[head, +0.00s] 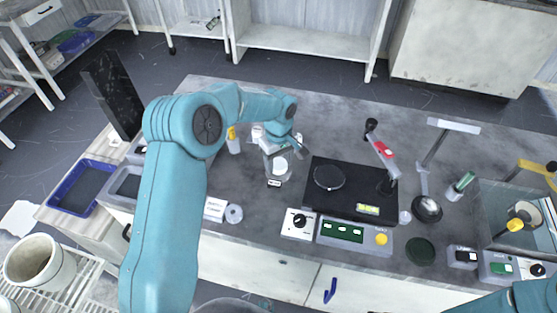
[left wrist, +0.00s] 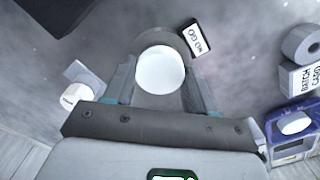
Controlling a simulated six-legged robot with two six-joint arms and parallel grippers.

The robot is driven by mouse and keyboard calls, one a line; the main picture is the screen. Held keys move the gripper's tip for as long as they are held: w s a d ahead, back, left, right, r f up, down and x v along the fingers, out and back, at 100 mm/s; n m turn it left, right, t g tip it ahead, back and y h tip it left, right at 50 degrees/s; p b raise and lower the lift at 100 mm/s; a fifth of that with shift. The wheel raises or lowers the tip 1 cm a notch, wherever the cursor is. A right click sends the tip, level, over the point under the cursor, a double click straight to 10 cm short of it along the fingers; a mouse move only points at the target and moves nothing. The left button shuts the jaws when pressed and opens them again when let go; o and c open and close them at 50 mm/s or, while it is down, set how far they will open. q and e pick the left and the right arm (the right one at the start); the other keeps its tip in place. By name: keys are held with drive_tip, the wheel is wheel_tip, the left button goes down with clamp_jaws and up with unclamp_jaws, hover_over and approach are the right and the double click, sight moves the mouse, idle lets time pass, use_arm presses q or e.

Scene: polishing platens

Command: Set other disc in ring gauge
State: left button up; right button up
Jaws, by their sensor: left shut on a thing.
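A white disc (left wrist: 160,70) sits between the fingertips of my left gripper (left wrist: 158,84), which is shut on it. It also shows in the head view (head: 280,166), below the left gripper (head: 281,150). The grey ring gauge (left wrist: 177,41) shows behind the disc's upper right edge, with a black-framed NO GO label (left wrist: 197,40) beside it. The disc overlaps the gauge in the wrist view; I cannot tell whether it is seated in it or held above. My right gripper is out of view; only part of the right arm shows at lower right in the head view.
A batch card (head: 215,208) and a grey ring (head: 234,213) lie nearer the front edge. A black plate (head: 340,205) with a round platen (head: 329,177) stands to the right, with a control box (head: 353,235) before it. A yellow-capped bottle (head: 233,142) stands behind left.

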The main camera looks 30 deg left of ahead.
use_arm(q)
drive_tip(key=shift+f+b, duration=0.45)
drive_tip(key=shift+b, duration=0.2)
idle(0.9)
idle(0.4)
drive_tip(key=o, duration=1.2)
drive_tip(key=shift+c, duration=0.2)
drive_tip(key=shift+r, duration=0.1)
wheel_tip(320, 180, up, 16)
drive_tip(key=shift+p, duration=0.4)
drive_tip(key=shift+r, duration=0.1)
